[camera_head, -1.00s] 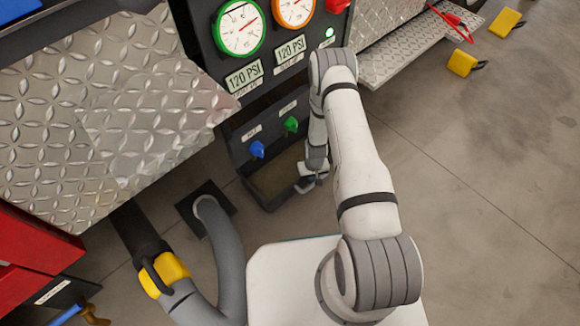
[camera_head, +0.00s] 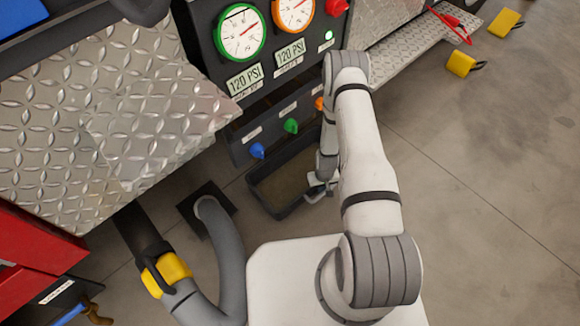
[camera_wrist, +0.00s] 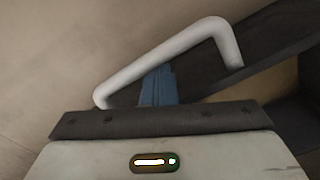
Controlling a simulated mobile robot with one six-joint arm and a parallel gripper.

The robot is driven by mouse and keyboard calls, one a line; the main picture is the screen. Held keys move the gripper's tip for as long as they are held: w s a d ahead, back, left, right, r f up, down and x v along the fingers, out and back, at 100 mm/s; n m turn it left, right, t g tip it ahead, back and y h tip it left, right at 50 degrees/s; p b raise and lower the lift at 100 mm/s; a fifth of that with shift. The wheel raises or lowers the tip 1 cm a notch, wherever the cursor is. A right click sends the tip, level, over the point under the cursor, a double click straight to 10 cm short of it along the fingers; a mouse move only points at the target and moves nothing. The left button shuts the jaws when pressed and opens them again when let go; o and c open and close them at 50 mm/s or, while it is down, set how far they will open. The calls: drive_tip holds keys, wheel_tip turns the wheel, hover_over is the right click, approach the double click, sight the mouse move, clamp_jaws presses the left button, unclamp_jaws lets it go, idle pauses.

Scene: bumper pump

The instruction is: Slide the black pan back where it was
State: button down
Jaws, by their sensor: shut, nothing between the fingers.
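The black pan (camera_head: 289,210) is a shallow open tray with a brownish floor, sticking out below the knob panel in the head view. Its dark wall (camera_wrist: 270,37) crosses the upper right of the wrist view. A pale grey bar handle (camera_wrist: 165,58) runs along the pan's outer side. My gripper (camera_wrist: 158,82) is shut and empty, with its blue fingertips between the handle bar and the pan wall; whether they touch either is unclear. In the head view my gripper (camera_head: 318,188) is at the pan's right front side, partly hidden by my arm.
The knob panel (camera_head: 275,130) with blue, green and orange knobs is above the pan, below the gauges. A grey hose (camera_head: 228,255) with a yellow coupling stands at the lower left. Yellow blocks (camera_head: 461,64) lie upper right.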

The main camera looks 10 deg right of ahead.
drive_tip(key=s+d+p, duration=0.1)
drive_tip(key=s+d, duration=0.4)
drive_tip(key=s, duration=0.2)
drive_tip(key=shift+s, duration=0.15)
idle(0.8)
drive_tip(key=shift+w+a, duration=0.35)
drive_tip(key=shift+w, duration=0.15)
wheel_tip(320, 180, up, 10)
drive_tip(key=p, duration=0.7)
idle(0.7)
idle(0.4)
